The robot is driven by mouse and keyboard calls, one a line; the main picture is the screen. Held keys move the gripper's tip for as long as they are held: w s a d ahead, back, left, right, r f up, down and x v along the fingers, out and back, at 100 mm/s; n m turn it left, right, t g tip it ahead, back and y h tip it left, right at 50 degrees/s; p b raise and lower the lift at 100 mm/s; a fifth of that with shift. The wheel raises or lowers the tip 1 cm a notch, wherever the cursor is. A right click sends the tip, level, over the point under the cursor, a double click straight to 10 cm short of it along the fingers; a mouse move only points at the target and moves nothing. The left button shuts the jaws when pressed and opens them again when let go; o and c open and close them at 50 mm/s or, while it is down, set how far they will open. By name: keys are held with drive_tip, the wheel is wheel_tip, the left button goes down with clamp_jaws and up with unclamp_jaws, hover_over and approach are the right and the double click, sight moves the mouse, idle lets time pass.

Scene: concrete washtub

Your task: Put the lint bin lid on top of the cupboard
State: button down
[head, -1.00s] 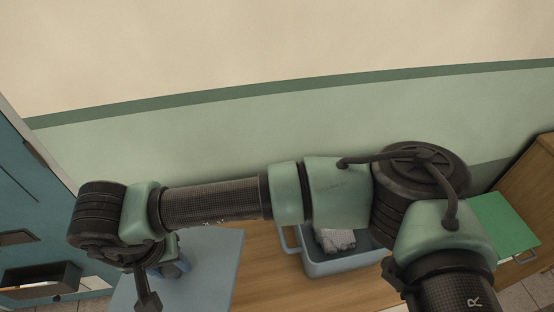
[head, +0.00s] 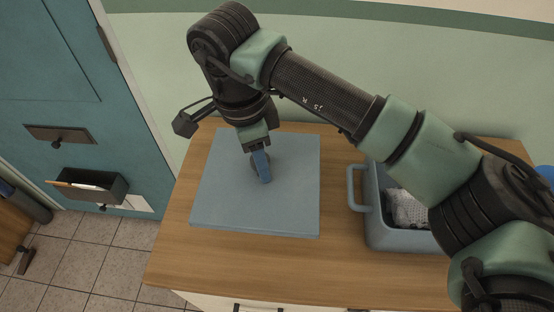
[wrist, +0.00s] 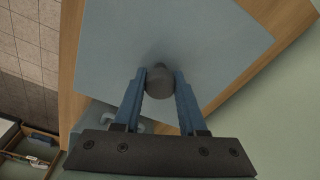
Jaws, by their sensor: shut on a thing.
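The lint bin lid (head: 220,195) is a flat, square, blue-grey panel with a dark round knob (wrist: 160,84) near its middle. My gripper (head: 261,172) points down from above, its blue fingers shut on the knob; in the wrist view one finger is on each side of it. The lid is over the left part of the cupboard's wooden top (head: 340,275), and wood shows around it. I cannot tell whether the lid touches the wood or hangs slightly above it. In the head view the fingers mostly hide the knob.
A blue-grey basket (head: 372,240) holding grey-white cloth (head: 405,210) stands on the top right of the lid, with a strip of bare wood between. A teal door (head: 60,110) with an open dark tray (head: 95,187) is at left. The wall is close behind.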

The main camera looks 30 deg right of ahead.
sight(252, 159)
drive_tip(key=shift+f, duration=4)
drive_tip(key=shift+f, duration=0.1)
drive_tip(key=shift+c, duration=2.3)
unclamp_jaws()
drive_tip(key=r, duration=0.4)
drive_tip(key=a+r, duration=0.1)
drive_tip(key=r, duration=0.7)
drive_tip(key=shift+w+a+r, duration=0.1)
drive_tip(key=shift+w+a, duration=0.05)
drive_tip(key=shift+a, duration=0.1)
